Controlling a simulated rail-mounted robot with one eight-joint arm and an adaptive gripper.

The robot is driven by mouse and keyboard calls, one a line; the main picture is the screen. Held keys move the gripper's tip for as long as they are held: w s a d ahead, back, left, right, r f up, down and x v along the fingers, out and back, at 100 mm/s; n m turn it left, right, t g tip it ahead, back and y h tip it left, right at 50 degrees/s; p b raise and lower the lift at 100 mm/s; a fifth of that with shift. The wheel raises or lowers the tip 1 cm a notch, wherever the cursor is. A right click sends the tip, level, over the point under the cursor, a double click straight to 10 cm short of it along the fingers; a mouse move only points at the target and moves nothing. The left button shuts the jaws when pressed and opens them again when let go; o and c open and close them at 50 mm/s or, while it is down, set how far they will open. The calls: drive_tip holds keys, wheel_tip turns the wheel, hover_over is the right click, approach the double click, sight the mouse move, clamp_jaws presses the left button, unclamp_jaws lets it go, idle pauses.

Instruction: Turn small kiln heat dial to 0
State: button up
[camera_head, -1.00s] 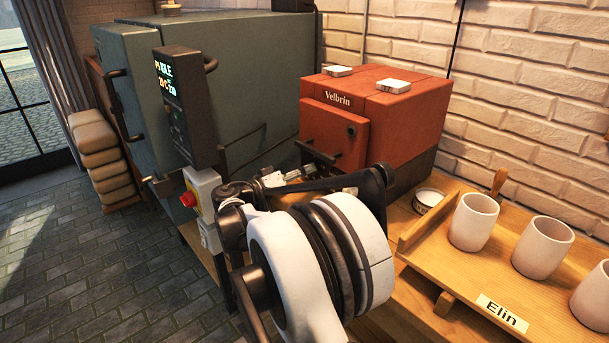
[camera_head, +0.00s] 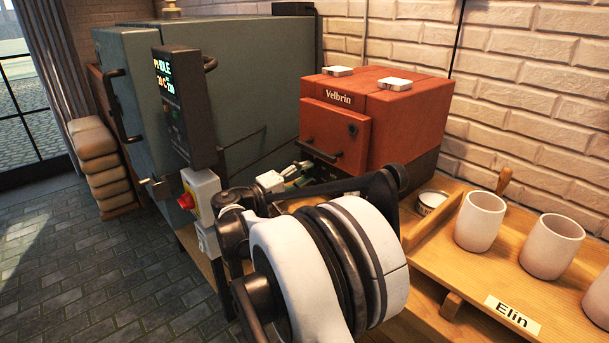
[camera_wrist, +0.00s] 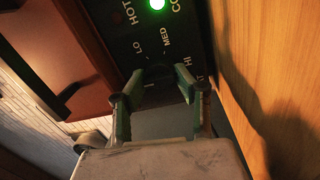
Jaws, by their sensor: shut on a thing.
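The small kiln (camera_head: 390,120) is the red box marked Velbrin on the bench by the wall. In the wrist view its dark control panel (camera_wrist: 132,48) shows LO, MED and HI marks around the dark heat dial (camera_wrist: 158,71). My gripper (camera_wrist: 160,80) is shut on the dial, with one green finger on each side. The fingers hide part of the dial, and I cannot read where its pointer stands. A green lamp (camera_wrist: 157,4) is lit above, and the HOT lamp (camera_wrist: 116,18) is dark. In the head view my gripper (camera_head: 299,181) is low at the kiln's front, and my arm hides the dial.
A large grey-green kiln (camera_head: 240,90) with a lit display (camera_head: 166,75) and a red button (camera_head: 187,201) stands at left. At right a wooden board (camera_head: 455,255) labelled Elin bears cups (camera_head: 480,220). A small round tin (camera_head: 431,201) stands beside it.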

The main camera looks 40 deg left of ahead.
idle(0.3)
drive_tip(key=o, duration=1.1)
drive_tip(key=shift+s, duration=0.1)
drive_tip(key=v, duration=1.1)
drive_tip(key=shift+s, duration=0.4)
drive_tip(key=shift+a+f, duration=0.1)
